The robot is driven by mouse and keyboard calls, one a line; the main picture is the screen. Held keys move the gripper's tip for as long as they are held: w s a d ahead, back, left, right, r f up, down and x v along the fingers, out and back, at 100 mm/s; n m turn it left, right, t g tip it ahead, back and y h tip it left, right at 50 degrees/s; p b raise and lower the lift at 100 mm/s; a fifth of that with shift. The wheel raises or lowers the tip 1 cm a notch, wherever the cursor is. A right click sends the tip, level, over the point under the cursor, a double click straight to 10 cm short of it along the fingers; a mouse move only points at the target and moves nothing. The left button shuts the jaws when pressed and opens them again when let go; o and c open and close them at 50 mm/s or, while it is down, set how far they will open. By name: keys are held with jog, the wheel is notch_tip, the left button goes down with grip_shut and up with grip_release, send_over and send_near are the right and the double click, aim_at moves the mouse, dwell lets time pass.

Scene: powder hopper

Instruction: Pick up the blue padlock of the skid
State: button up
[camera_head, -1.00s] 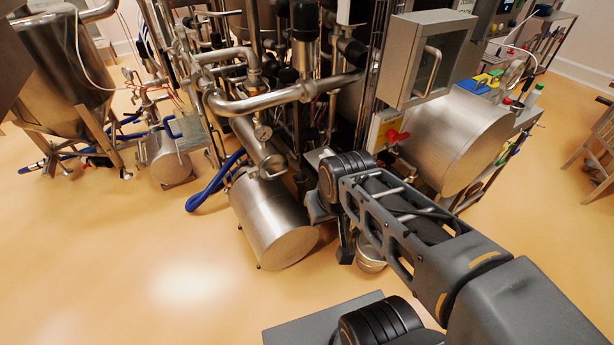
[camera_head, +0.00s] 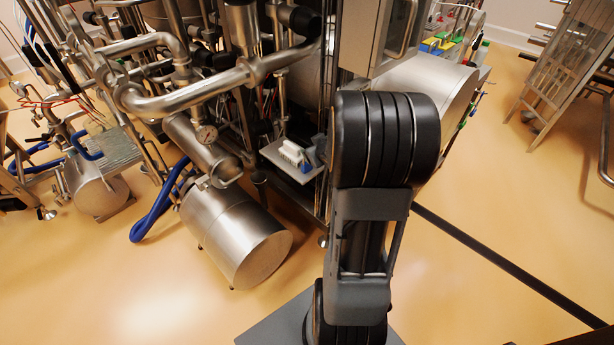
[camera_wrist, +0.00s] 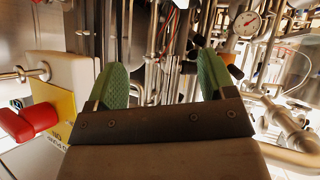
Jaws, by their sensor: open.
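No padlock can be made out in the wrist view. My gripper (camera_wrist: 162,82) shows there with two green fingers spread wide apart and nothing between them. It faces the skid's upright pipes. In the head view my gripper is hidden behind my arm.
A white block (camera_head: 293,152) lies on the shelf. Steel pipes and a steel cylinder (camera_head: 230,235) stand to the left. In the wrist view a red handle (camera_wrist: 30,120) on a yellow plate (camera_wrist: 58,103) is close at left, and a gauge (camera_wrist: 247,24) is at upper right.

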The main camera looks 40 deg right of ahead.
aim_at(309, 166)
jog(key=s+d+f+t+y+b, duration=0.1)
jog(key=d+f+t+y+b, duration=0.1)
jog(key=f, duration=0.4)
jog(key=s+d+f+t+y+b, duration=0.1)
jog(key=s+d+f+y+b, duration=0.1)
jog(key=f, duration=0.4)
jog(key=shift+n+y, duration=0.3)
jog(key=shift+n, duration=0.2)
jog(key=b+x, duration=0.1)
jog(key=x, duration=0.6)
jog(key=shift+w+a, duration=0.15)
jog(key=shift+w, duration=0.2)
jog(key=shift+b+x, duration=0.5)
jog(key=shift+x, duration=2.5)
jog(key=shift+w+r, duration=0.1)
jog(key=shift+r, duration=0.1)
jog(key=c, duration=1)
